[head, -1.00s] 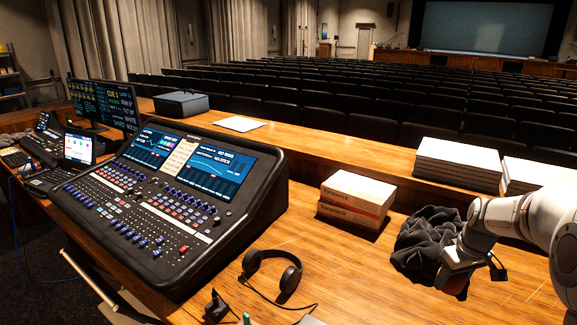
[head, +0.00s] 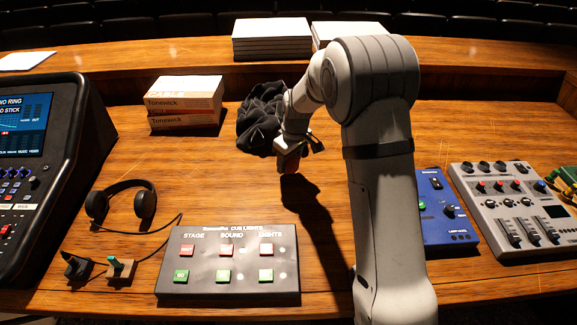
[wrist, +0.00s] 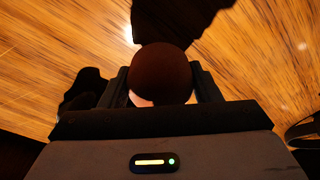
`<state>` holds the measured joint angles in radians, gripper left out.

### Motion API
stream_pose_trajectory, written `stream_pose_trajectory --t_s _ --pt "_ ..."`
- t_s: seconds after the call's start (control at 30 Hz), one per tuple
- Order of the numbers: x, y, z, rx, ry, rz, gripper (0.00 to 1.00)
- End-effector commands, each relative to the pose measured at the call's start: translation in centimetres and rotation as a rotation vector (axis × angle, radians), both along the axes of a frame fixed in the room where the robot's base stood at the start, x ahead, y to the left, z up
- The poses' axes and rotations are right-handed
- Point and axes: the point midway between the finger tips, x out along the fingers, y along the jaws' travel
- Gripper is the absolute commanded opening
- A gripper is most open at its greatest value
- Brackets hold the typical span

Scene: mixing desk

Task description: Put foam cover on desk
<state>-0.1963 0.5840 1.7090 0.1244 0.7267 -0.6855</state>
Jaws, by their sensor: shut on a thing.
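The foam cover (head: 290,163) is a rounded dark red-brown piece at the end of my arm in the head view. In the wrist view the foam cover (wrist: 161,72) shows as a dark ball between the jaws. My gripper (head: 291,148) is shut on it, pointing down over the wooden desk (head: 470,130). The jaws of my gripper (wrist: 161,94) sit on both sides of the ball. A shadow falls on the desk below; the cover appears to be above the surface.
A crumpled black cloth (head: 259,118) lies just left of my gripper, beside stacked boxes (head: 184,100). A cue light box (head: 230,262), headphones (head: 122,198) and a mixing console (head: 60,170) stand nearer or left. A blue box (head: 443,210) and small mixer (head: 512,205) stand right.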

Motion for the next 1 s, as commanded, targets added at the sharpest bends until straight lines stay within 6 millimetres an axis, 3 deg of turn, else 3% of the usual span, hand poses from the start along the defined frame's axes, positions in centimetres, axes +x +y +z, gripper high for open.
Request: stream_pose_trajectory --t_s 0.23,0.6,0.63,0.87,1.0 --pt "-0.1 -0.1 -3.3 -0.001 0.004 -0.001 0.36" --pt "0.0 -0.1 -4.0 0.0 0.0 -0.002 0.36" --pt "0.0 -0.1 -3.8 0.0 0.0 -0.002 0.59" --pt "0.0 -0.1 -3.7 0.0 0.0 -0.002 0.78" --pt "0.0 -0.2 -3.7 0.0 0.0 -0.002 0.79"
